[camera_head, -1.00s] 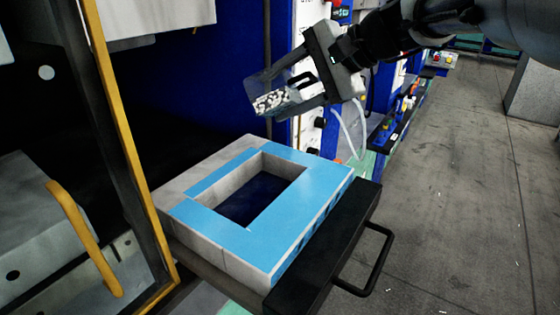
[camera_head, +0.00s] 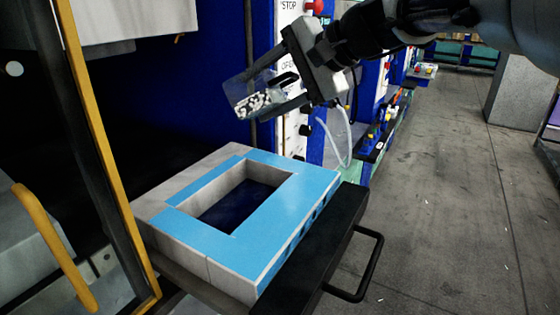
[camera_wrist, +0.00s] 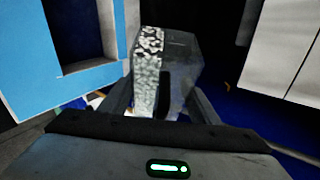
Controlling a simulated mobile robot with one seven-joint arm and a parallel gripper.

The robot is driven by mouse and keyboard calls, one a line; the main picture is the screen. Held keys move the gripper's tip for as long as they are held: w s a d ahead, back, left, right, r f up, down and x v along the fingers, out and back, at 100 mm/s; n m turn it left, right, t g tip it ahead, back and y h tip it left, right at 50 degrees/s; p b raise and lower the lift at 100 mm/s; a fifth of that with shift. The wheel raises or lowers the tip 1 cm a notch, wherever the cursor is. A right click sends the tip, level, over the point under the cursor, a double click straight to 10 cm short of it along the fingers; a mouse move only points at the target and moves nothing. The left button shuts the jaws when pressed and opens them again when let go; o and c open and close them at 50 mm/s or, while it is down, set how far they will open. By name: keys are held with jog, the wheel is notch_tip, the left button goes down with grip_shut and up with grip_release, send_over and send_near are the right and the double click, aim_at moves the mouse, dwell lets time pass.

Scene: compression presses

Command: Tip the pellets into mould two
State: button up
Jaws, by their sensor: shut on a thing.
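My gripper (camera_head: 277,92) is shut on a clear cup (camera_head: 236,94) and holds it in the air above and behind the mould. The cup is tilted, and white pellets (camera_head: 260,102) lie along its lower side. In the wrist view the cup (camera_wrist: 185,75) sits between the fingers with the pellets (camera_wrist: 148,68) on its left side. The blue-topped mould (camera_head: 270,218) has a rectangular cavity (camera_head: 240,203) with a dark floor, and no pellets show in it. The mould also shows at upper left in the wrist view (camera_wrist: 35,60). No number on it is readable.
The mould rests on a pulled-out black drawer with a handle (camera_head: 366,265) at its right. A yellow-edged door frame (camera_head: 105,150) stands at left. A control panel with a red button (camera_head: 314,7) is behind my gripper. The floor at right is open.

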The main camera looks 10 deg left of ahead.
aim_at(268, 78)
jog(key=shift+s+a+r+n+t+b, duration=0.1)
jog(key=shift+s+r+n+t+b, duration=0.35)
jog(key=shift+b, duration=0.8)
jog(key=shift+s+r+n+t+b, duration=0.55)
jog(key=shift+s+r+t+b, duration=0.25)
jog(key=shift+b, duration=1.4)
jog(key=shift+s+a+r+n+t+y+b, duration=0.15)
jog(key=shift+s+r+n+t+b, duration=0.3)
jog(key=shift+b, duration=1.1)
jog(key=shift+s+r+n+t+y+b, duration=0.15)
jog(key=shift+s+r+n+t+b, duration=0.3)
jog(key=shift+b, duration=1.1)
jog(key=w+p, duration=0.1)
jog(key=p, duration=0.2)
jog(key=m+g+p, duration=0.1)
jog(key=p, duration=0.2)
jog(key=shift+w+r+p, duration=0.2)
jog(key=shift+w+p, duration=0.15)
jog(key=shift+w+f+m+g, duration=0.2)
jog(key=shift+f+m+g, duration=0.1)
jog(key=shift+f, duration=0.35)
jog(key=shift+w+f+m+g, duration=0.15)
jog(key=shift+f+m+g, duration=0.1)
jog(key=shift+f, duration=0.35)
jog(key=shift+s+p, duration=0.1)
jog(key=shift+p, duration=0.35)
